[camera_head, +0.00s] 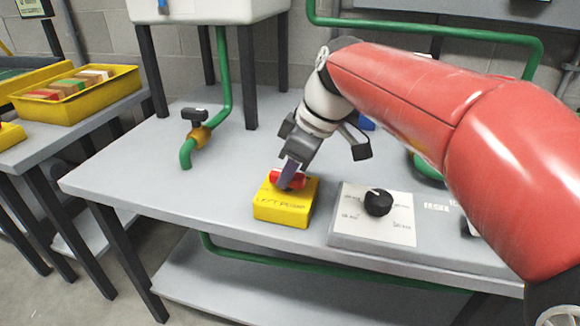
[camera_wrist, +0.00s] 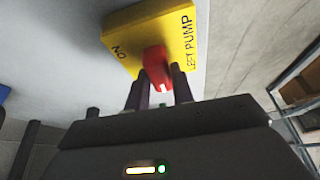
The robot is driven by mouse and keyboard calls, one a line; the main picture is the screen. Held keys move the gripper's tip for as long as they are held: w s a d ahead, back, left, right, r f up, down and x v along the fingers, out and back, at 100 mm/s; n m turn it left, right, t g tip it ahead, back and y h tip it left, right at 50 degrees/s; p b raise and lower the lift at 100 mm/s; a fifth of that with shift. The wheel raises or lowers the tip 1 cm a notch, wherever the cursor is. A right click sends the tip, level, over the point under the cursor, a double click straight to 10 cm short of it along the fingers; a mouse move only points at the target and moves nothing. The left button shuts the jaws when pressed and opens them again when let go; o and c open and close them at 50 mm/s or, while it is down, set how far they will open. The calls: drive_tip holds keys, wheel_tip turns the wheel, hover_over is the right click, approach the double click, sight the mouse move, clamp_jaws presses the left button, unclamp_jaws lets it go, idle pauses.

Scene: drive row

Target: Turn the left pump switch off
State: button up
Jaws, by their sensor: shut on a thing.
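The left pump switch is a yellow box (camera_head: 284,209) on the grey table, marked "LEFT PUMP" on its front part. Its red lever (camera_head: 275,177) sits on top, partly hidden by my gripper. My gripper (camera_head: 290,176) reaches down onto the switch from behind, its fingers at the red lever. In the wrist view the yellow box (camera_wrist: 125,33) shows the words "ON" and "LEFT PUMP". There the red lever (camera_wrist: 155,62) stands between the two dark fingertips of my gripper (camera_wrist: 159,92), which is shut on it.
Right of the switch is a panel with a black knob (camera_head: 377,202) on a white plate. A green pipe with a black-handled valve (camera_head: 195,115) rises at the left of the table (camera_head: 130,178). A yellow crate (camera_head: 110,87) of coloured blocks is at the far left.

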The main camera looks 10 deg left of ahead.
drive_tip(key=shift+n, duration=0.5)
drive_tip(key=o, duration=1)
drive_tip(key=p+v, duration=0.1)
drive_tip(key=v, duration=0.6)
drive_tip(key=shift+w+d+r, duration=0.15)
drive_tip(key=shift+r, duration=0.25)
